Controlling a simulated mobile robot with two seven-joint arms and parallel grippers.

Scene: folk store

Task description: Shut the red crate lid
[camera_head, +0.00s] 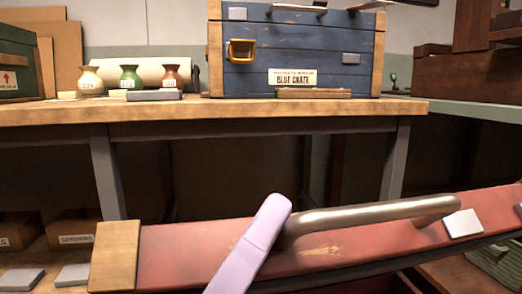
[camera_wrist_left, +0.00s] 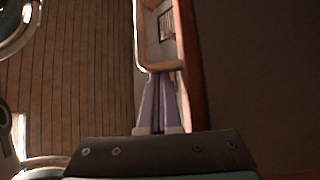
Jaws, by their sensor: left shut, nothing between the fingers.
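The red crate lid (camera_head: 190,252) fills the lower front of the head view. It stands raised and slightly tilted, with its right end higher in the picture. A metal bar handle (camera_head: 370,213) runs along it. My left gripper (camera_head: 274,205) shows as a lavender finger in front of the lid, close to the handle's left end; I cannot tell whether it touches. In the left wrist view its two lavender fingers (camera_wrist_left: 158,82) are together and empty, with the lid's red edge (camera_wrist_left: 191,70) just to their right. The crate body is mostly hidden. My right gripper is out of view.
Behind, a wooden workbench (camera_head: 200,110) carries a closed blue crate (camera_head: 300,55) and several small vases. Cardboard boxes (camera_head: 90,230) sit low at the left. A green ribbed item (camera_head: 500,262) shows low at the right. Dark open space lies under the bench.

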